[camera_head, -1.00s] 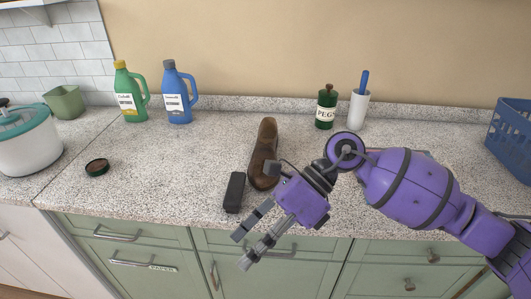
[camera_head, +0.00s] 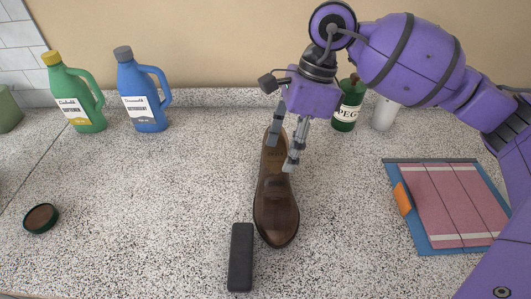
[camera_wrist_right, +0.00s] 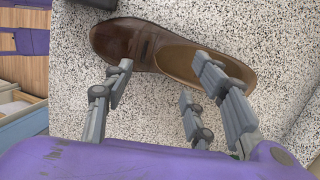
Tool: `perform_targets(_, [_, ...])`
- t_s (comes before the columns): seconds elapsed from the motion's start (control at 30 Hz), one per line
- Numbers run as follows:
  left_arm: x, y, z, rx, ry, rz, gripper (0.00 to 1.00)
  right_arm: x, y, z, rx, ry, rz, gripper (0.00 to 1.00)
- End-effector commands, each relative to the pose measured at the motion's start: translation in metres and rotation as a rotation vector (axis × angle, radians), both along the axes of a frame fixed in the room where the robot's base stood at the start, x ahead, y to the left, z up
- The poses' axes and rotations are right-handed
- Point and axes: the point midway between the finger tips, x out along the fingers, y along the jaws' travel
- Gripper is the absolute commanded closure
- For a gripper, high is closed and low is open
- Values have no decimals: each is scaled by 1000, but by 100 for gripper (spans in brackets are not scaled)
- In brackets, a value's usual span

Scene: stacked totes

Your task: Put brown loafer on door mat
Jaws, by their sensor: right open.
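The brown loafer (camera_head: 277,208) lies on the speckled counter, toe toward the front edge and open heel end toward the wall. It also shows in the right wrist view (camera_wrist_right: 133,38). My right gripper (camera_head: 281,155) is open and empty at the loafer's heel half, its fingers pointing down. In the wrist view the open fingers (camera_wrist_right: 163,75) overlap the shoe's near side; I cannot tell whether they touch it. A flat pink piece with pale stripes (camera_head: 455,201), possibly the door mat, lies on a blue base at the right, partly behind my arm. My left gripper is out of view.
A black block (camera_head: 241,257) lies close to the loafer's toe. A round dark tin (camera_head: 41,218) sits at left.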

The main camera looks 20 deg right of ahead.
Motion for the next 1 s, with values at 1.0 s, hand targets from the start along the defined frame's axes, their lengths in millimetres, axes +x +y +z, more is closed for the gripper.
perform_targets(1.0, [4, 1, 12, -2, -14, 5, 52, -8, 25, -75, 0, 2, 0, 53])
